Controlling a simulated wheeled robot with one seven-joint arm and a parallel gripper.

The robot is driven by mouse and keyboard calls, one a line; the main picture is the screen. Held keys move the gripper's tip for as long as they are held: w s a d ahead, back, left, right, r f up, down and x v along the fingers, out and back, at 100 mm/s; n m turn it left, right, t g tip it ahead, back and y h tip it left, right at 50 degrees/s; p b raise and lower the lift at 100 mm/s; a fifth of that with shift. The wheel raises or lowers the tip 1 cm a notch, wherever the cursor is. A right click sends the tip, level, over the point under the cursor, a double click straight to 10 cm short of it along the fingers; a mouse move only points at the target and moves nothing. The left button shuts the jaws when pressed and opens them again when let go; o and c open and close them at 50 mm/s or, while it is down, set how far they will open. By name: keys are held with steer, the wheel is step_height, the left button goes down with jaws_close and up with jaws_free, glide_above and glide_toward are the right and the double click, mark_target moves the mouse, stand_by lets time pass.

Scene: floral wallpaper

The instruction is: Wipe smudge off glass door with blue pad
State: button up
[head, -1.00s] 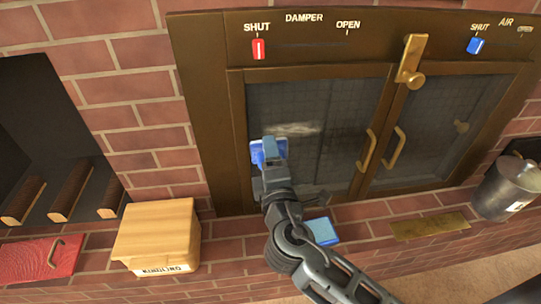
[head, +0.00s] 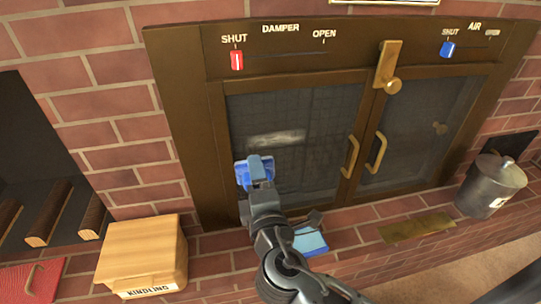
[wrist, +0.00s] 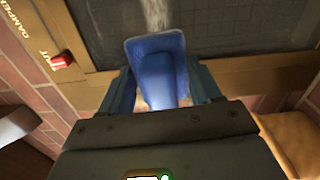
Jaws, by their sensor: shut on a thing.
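A blue pad (head: 243,172) is in my gripper (head: 257,170), in front of the lower left part of the left glass door (head: 315,125). In the wrist view my gripper (wrist: 158,98) is shut on the handle of the blue pad (wrist: 155,45), with a finger on each side. A pale, streaky smudge (head: 276,138) is on the left glass, just above and right of the pad. The smudge (wrist: 156,12) also shows beyond the pad's edge in the wrist view. I cannot tell whether the pad touches the glass.
The doors have brass handles (head: 349,157) and a brass latch (head: 388,66) at top centre. Above are a red damper slider (head: 237,60) and a blue air slider (head: 447,50). On the brick ledge are a wooden kindling box (head: 140,252), a light-blue item (head: 310,241), a brass plate (head: 416,227) and a metal bucket (head: 492,186).

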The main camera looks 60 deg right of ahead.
mark_target(248, 142)
steer(key=shift+p+x, duration=0.55)
steer(key=shift+x, duration=2.9)
steer(key=shift+x, duration=0.8)
steer(key=shift+s, duration=0.15)
steer(key=shift+s+d, duration=1.1)
steer(key=shift+s, duration=0.2)
steer(key=shift+s+d+p, duration=0.5)
steer(key=shift+s+d, duration=3.3)
steer(key=shift+d, duration=0.1)
steer(key=shift+w+a+b, duration=0.4)
steer(key=shift+w+a, duration=0.95)
steer(key=shift+w+a+b, duration=0.35)
steer(key=shift+w+a, duration=0.8)
steer(key=shift+w, duration=0.25)
steer(key=shift+w+a+b, duration=0.35)
steer(key=shift+w+a, duration=0.8)
steer(key=shift+w, duration=0.25)
steer(key=shift+w+a+b, duration=0.35)
steer(key=shift+w+a, duration=0.8)
steer(key=shift+w, duration=0.2)
